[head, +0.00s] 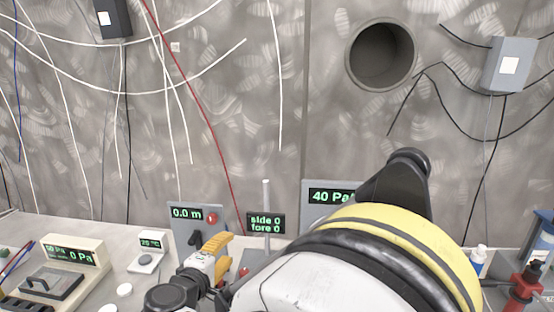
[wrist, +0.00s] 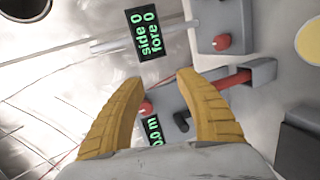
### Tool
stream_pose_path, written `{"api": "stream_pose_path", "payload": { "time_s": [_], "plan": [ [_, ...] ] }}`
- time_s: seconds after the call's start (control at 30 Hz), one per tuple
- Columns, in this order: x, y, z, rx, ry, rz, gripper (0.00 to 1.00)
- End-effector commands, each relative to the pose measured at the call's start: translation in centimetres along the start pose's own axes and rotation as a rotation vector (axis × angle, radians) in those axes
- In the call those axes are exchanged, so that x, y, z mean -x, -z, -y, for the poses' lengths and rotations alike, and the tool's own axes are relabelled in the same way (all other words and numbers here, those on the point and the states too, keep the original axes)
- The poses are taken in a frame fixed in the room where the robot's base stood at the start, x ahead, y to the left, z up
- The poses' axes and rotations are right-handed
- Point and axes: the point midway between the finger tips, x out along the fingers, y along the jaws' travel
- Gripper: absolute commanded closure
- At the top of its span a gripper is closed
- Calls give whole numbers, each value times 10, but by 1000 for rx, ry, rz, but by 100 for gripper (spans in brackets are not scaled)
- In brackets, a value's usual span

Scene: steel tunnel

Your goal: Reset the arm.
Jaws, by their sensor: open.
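My arm, white with a yellow and black band, fills the lower right of the head view. My gripper (head: 215,258) shows its yellow fingers low in the middle, in front of the grey "0.0 m" panel (head: 184,234). In the wrist view my gripper (wrist: 158,88) has its two yellow fingers spread wide with nothing between the tips. Beyond the tips are the black "side 0 fore 0" display (wrist: 150,36) and a red-knobbed grey box (wrist: 218,20). Part of the "0.0 m" panel (wrist: 153,130) shows between the fingers.
A "40 Pa" panel (head: 325,196) stands behind my arm, partly hidden. A cream device (head: 72,254) and a small white sensor unit (head: 152,243) are at left. A red tool (head: 524,285) and a white bottle (head: 478,258) are at right. Cables hang on the wall.

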Motion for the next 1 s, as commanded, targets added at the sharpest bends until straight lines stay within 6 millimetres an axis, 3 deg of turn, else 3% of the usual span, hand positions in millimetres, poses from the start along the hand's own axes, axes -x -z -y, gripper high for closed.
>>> {"api": "stream_pose_path", "payload": {
  "time_s": [0.03, 0.13, 0.23, 0.37, 0.5, 0.7, 0.83, 1.0],
  "plan": [
    [-10, -39, -14, -55, 60, 41, 59],
    [-17, -104, -28, -176, 178, 106, 59],
    [-11, -167, -36, -309, 285, 167, 59],
    [12, -242, -36, -503, 407, 241, 59],
    [50, -307, -26, -730, 514, 309, 59],
    [112, -365, 0, -1067, 616, 377, 59],
    [139, -379, 15, -1232, 648, 396, 59],
    [154, -384, 24, -1338, 664, 403, 59]
  ]
}}
